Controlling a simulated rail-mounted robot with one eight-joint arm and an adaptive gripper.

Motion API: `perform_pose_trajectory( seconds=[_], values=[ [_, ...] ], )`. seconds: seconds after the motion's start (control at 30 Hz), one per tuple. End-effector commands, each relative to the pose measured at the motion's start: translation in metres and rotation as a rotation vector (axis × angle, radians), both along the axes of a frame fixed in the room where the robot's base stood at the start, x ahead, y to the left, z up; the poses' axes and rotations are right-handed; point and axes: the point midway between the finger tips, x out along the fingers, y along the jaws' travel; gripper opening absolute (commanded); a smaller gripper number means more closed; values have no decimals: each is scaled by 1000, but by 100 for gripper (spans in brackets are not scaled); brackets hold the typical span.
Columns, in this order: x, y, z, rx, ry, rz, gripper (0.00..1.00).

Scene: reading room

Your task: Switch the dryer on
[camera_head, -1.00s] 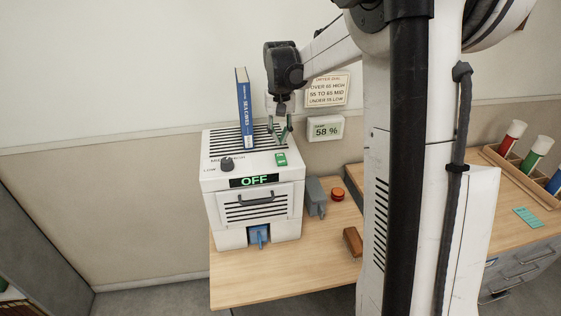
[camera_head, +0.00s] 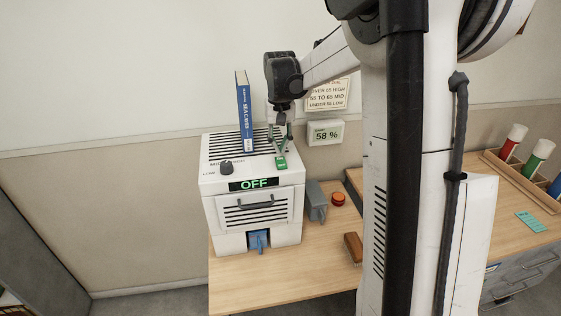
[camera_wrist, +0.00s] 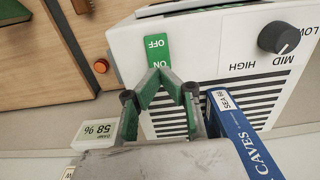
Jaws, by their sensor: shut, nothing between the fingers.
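The white dryer (camera_head: 252,197) stands on the wooden desk, and its front display (camera_head: 254,183) reads OFF. The green switch (camera_head: 281,163) is on its top near the front right. The wrist view shows the switch (camera_wrist: 157,50) with the words OFF and ON, the ON end nearer my fingers. My gripper (camera_head: 280,156) is shut and empty, with its green fingertips right at the ON end (camera_wrist: 172,76); I cannot tell whether they touch. The dark dial (camera_wrist: 279,37) has its white mark towards MID.
A blue book (camera_head: 244,113) stands upright on the dryer's vents, close beside my gripper in the wrist view (camera_wrist: 240,135). A gauge (camera_head: 325,131) reads 58 %. A grey object (camera_head: 316,201), an orange button (camera_head: 338,199) and a brush (camera_head: 353,248) are right of the dryer.

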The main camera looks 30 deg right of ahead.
Motion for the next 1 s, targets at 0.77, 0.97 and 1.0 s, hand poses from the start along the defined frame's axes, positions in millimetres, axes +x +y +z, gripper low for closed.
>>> perform_pose_trajectory(
  seconds=[0.77,0.97,1.0],
  values=[
    [0,0,-2,0,0,0,0],
    [0,0,-4,0,0,0,0],
    [0,0,-5,0,0,0,0]
  ],
)
